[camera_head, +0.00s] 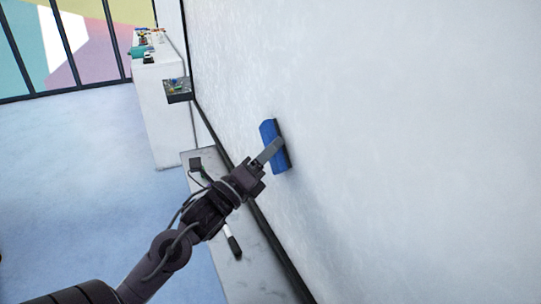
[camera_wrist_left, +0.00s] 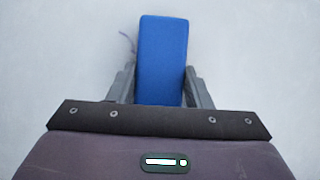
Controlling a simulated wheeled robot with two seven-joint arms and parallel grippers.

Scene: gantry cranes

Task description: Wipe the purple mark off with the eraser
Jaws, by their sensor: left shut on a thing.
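The blue eraser (camera_head: 269,133) is held by my left gripper (camera_head: 273,150) against or very close to the white board (camera_head: 400,120) in the head view. In the left wrist view the eraser (camera_wrist_left: 162,55) sits between the two fingers of my left gripper (camera_wrist_left: 160,92), which is shut on it. A thin purple mark (camera_wrist_left: 128,43) shows on the board just left of the eraser in the wrist view; part of it may be hidden behind the eraser. I cannot make out the mark in the head view. My right gripper is not in view.
A grey ledge (camera_head: 250,268) runs below the board, with a black-and-white marker (camera_head: 232,240) and a small dark block (camera_head: 195,163) on it. A small dark tray (camera_head: 177,90) and a white cabinet (camera_head: 160,115) with items stand farther back. Blue floor lies open at left.

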